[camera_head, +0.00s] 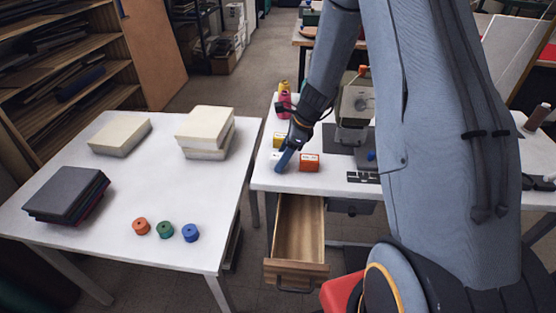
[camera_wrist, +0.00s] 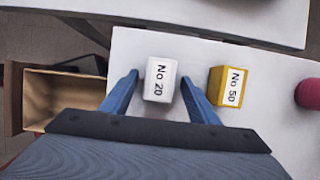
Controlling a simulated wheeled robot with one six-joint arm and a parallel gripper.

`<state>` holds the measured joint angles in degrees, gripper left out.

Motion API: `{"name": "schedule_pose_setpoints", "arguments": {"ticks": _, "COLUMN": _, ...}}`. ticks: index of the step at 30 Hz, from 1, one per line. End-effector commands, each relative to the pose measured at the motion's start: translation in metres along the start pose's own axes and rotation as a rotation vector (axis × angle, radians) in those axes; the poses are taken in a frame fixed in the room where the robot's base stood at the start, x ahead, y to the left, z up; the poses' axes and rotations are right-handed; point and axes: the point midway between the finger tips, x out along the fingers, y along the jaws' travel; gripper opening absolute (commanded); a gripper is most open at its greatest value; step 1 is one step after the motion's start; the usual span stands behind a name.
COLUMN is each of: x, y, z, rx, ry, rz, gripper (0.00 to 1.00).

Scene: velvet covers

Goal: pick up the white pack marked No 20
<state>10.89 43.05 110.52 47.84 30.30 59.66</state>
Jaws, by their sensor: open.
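The white pack marked No 20 (camera_wrist: 160,92) stands on the white table in the wrist view, label facing up. My gripper (camera_wrist: 159,77) is open, with one blue finger on each side of the pack. A narrow gap shows to the left of the pack, and the right finger is very close to its side. In the head view my gripper (camera_head: 284,161) reaches down over the table's front left part. Only a small piece of the white pack (camera_head: 274,156) shows there, the rest hidden behind the finger.
A yellow pack marked No 50 (camera_wrist: 231,86) stands just right of my right finger. An orange pack (camera_head: 309,162) is also near my gripper. A magenta spool (camera_head: 285,101) and a sewing machine (camera_head: 356,105) stand farther back. An open wooden drawer (camera_head: 299,235) juts out below.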

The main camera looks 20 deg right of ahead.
Motion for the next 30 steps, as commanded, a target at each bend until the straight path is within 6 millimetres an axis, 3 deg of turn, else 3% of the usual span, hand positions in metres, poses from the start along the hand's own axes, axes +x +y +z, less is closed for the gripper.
{"name": "schedule_pose_setpoints", "arguments": {"ticks": 8, "x": 0.003, "y": 0.000, "z": 0.000, "rx": -0.001, "ry": 0.000, "rz": 0.000, "gripper": 0.55}}
{"name": "schedule_pose_setpoints", "arguments": {"ticks": 16, "x": 0.002, "y": 0.000, "z": 0.000, "rx": -0.001, "ry": 0.000, "rz": 0.000, "gripper": 0.11}}
{"name": "schedule_pose_setpoints", "arguments": {"ticks": 25, "x": -0.001, "y": -0.001, "z": 0.002, "rx": -0.002, "ry": -0.001, "rz": -0.001, "gripper": 0.10}}
{"name": "schedule_pose_setpoints", "arguments": {"ticks": 30, "x": -0.022, "y": -0.001, "z": 0.010, "rx": -0.004, "ry": -0.001, "rz": -0.004, "gripper": 0.10}}
